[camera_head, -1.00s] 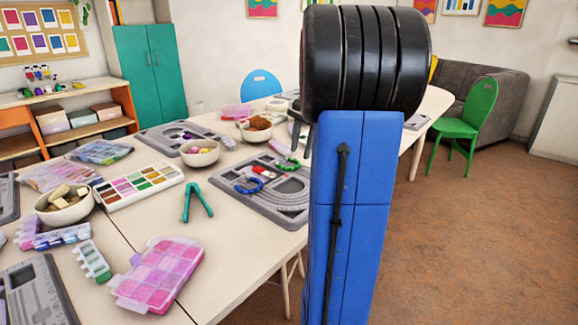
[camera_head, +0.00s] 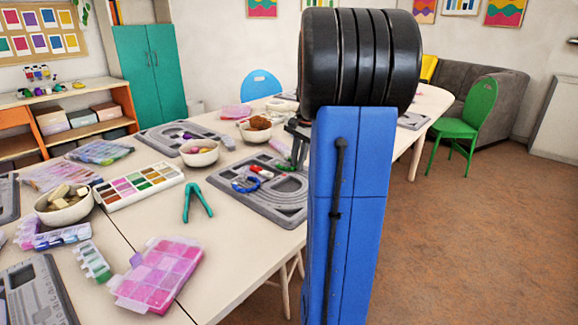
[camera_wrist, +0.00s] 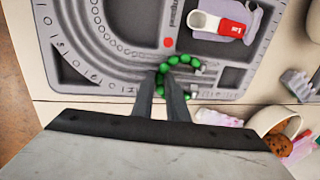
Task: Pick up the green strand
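The green strand (camera_wrist: 181,61) is a curved row of round green beads on the grey bead board (camera_wrist: 215,83), near the board's edge in the wrist view. In the head view the strand (camera_head: 285,167) is partly hidden behind my gripper (camera_head: 299,158). In the wrist view my gripper (camera_wrist: 160,80) has its two fingers a little apart. Their tips are at the left end of the strand, with green beads at and between them. Whether the fingers touch the beads cannot be told. The strand appears to lie on the board.
A blue strand (camera_head: 245,186) and a red-and-white piece (camera_head: 262,172) lie on the same board. Bowls stand nearby, one with brown contents (camera_head: 257,123). Green pliers (camera_head: 197,202), a paint palette (camera_head: 140,184) and a pink bead box (camera_head: 157,275) are on the table.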

